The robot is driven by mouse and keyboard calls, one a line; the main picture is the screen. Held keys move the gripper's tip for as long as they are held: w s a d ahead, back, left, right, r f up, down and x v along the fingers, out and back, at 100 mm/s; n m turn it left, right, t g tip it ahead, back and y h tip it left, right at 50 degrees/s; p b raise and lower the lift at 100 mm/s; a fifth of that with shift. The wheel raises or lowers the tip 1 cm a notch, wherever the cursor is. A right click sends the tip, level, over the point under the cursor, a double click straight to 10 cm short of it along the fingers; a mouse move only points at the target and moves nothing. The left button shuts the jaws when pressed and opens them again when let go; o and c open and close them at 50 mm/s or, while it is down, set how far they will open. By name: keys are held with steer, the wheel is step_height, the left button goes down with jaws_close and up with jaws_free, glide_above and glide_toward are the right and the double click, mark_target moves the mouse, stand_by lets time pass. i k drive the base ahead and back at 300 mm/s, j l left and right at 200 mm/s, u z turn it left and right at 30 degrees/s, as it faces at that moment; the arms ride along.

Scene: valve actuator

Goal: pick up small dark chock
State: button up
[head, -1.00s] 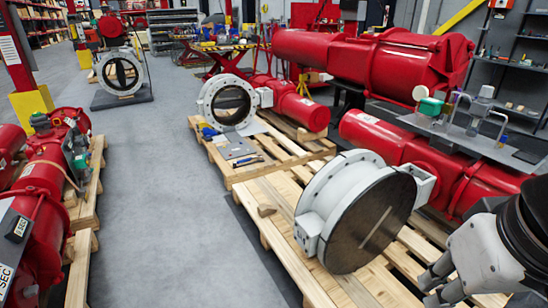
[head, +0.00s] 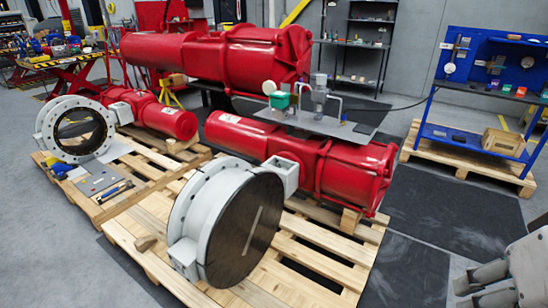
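A small brown wooden chock (head: 145,243) lies on the front pallet (head: 122,235), at its left edge. It is left of the large white valve (head: 222,225) with the dark disc and looks apart from it. It is the only small loose chock I can make out there; its shade is medium brown. My gripper (head: 462,291) is at the lower right corner, partly cut off by the frame. Its grey fingers point left and show a gap between them, with nothing seen in it. It is far to the right of the chock.
Red actuators (head: 300,150) lie behind the white valve. A second pallet with a smaller white valve (head: 75,130) is at the left. A blue workbench (head: 490,90) on a pallet stands at the right. Dark mats (head: 410,270) cover open floor between the front pallet and my gripper.

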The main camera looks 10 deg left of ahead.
mark_target(142, 244)
steer(key=j+z, duration=0.1)
steer(key=z, duration=0.8)
steer(key=j+z, duration=0.15)
steer(key=z, duration=0.8)
steer(key=k+j+z, duration=0.1)
steer(key=z, duration=0.8)
steer(key=k+z, duration=0.1)
steer(key=z, duration=0.35)
steer(key=k+j+z, duration=0.15)
steer(key=k+z, duration=0.3)
steer(key=k, duration=3.7)
steer(key=k+j, duration=0.15)
steer(key=k, duration=0.5)
steer(key=k+j+u, duration=0.1)
steer(key=k, duration=0.5)
steer(key=k+u, duration=0.35)
steer(key=k+j+u, duration=0.2)
steer(key=u, duration=0.2)
steer(key=k+u, duration=0.1)
steer(key=u, duration=0.35)
steer(key=k+j+u, duration=0.1)
steer(key=u, duration=0.35)
